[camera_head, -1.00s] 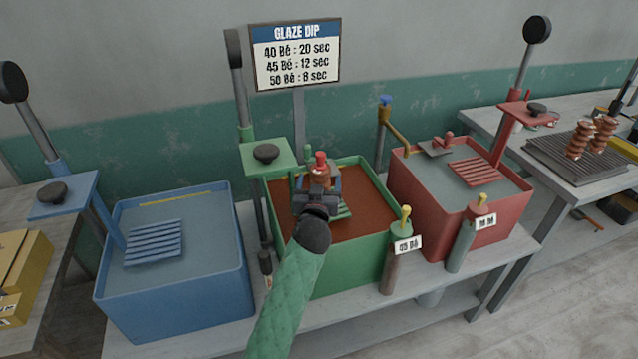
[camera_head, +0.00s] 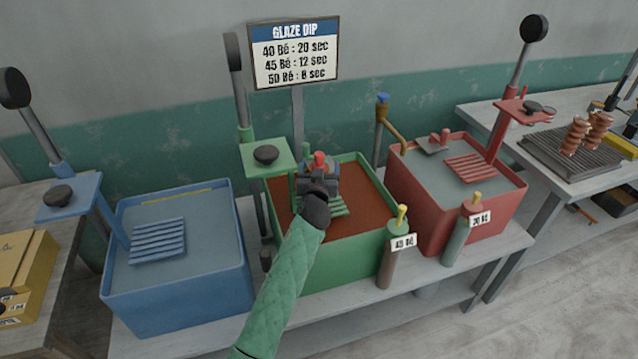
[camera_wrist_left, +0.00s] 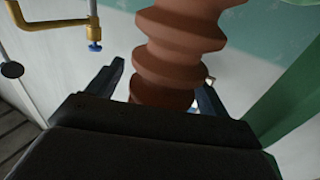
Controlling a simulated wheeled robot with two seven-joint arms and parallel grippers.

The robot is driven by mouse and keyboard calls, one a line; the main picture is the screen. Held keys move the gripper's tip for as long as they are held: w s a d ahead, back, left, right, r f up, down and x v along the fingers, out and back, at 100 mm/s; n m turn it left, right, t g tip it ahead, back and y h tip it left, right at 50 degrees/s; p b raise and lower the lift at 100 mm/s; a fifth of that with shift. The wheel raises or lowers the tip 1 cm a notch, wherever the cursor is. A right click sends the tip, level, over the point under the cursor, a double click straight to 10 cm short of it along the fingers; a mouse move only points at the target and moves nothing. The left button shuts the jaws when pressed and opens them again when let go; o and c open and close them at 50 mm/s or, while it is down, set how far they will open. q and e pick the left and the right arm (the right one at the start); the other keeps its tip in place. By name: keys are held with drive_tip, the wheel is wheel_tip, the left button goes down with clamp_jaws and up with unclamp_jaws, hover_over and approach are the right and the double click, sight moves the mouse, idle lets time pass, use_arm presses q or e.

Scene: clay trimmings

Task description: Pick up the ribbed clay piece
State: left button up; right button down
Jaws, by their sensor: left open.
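My left gripper (camera_head: 318,180) is over the green glaze tank (camera_head: 345,264), its green-sleeved arm rising from the bottom of the head view. In the left wrist view a reddish-brown ribbed clay piece (camera_wrist_left: 180,50) stands between the two fingers of the gripper (camera_wrist_left: 165,85). The fingers are apart, with a visible gap on the left side of the piece. The piece's lower end is hidden behind the gripper body. In the head view only a small red-brown top (camera_head: 319,158) shows beyond the gripper. My right gripper is not in view.
A blue tank (camera_head: 180,290) stands left and a red tank (camera_head: 440,190) right, each with a slatted plate. A sign post (camera_head: 297,130) rises behind.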

use_arm(q)
drive_tip(key=c, duration=1.6)
clamp_jaws()
drive_tip(key=shift+r, duration=0.1)
